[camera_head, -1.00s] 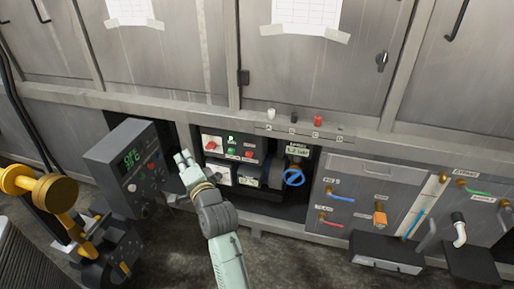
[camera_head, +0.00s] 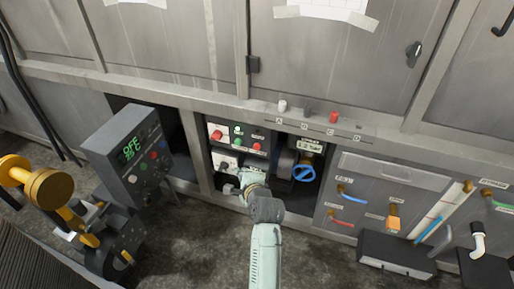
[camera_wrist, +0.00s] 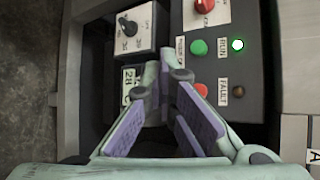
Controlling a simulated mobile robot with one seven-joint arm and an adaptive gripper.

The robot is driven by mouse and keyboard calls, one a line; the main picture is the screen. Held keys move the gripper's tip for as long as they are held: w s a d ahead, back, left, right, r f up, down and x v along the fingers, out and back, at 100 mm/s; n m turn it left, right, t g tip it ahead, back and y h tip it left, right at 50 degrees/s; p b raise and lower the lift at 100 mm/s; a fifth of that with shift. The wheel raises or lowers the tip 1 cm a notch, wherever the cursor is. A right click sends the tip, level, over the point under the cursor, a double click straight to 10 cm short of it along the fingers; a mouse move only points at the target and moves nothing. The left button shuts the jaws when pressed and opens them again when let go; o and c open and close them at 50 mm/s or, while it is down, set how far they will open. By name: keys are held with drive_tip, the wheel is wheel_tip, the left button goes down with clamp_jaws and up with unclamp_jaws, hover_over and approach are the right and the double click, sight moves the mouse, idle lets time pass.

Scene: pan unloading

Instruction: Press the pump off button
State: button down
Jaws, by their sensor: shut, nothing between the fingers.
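The pump panel, a dark box (camera_wrist: 220,70), shows in the wrist view with a green button (camera_wrist: 198,47), a red button (camera_wrist: 201,90), a lit green RUN lamp (camera_wrist: 237,44) and a dark FAULT lamp (camera_wrist: 238,91). The label by the red button is hidden. In the head view the red button (camera_head: 256,146) is at the panel's lower right and the green button (camera_head: 237,144) is left of it. My gripper (camera_head: 231,190) is shut and empty, below the panel in the head view. In the wrist view its fingertips (camera_wrist: 168,62) appear left of the two buttons; contact cannot be told.
A red rotary knob (camera_head: 217,135) is on the panel's left. A white switch box (camera_head: 225,163) sits below it. A grey console (camera_head: 122,160) with a green display stands at left. Frame posts border the recess.

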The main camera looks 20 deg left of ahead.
drive_tip(key=shift+w, duration=0.1)
drive_tip(key=b, duration=0.2)
approach(253, 152)
drive_tip(key=shift+w+a+r, duration=0.1)
drive_tip(key=shift+a+r, duration=0.2)
drive_tip(key=shift+a, duration=0.7)
drive_tip(key=shift+w+a+r, duration=0.1)
drive_tip(key=shift+a+r, duration=0.15)
drive_tip(key=shift+a, duration=0.8)
drive_tip(key=shift+w, duration=0.35)
drive_tip(key=shift+w+p, duration=0.3)
drive_tip(key=shift+w, duration=0.2)
idle(0.5)
drive_tip(key=shift+s, duration=0.1)
drive_tip(key=shift+s+p, duration=0.75)
drive_tip(key=shift+s, duration=0.05)
drive_tip(key=shift+s, duration=0.1)
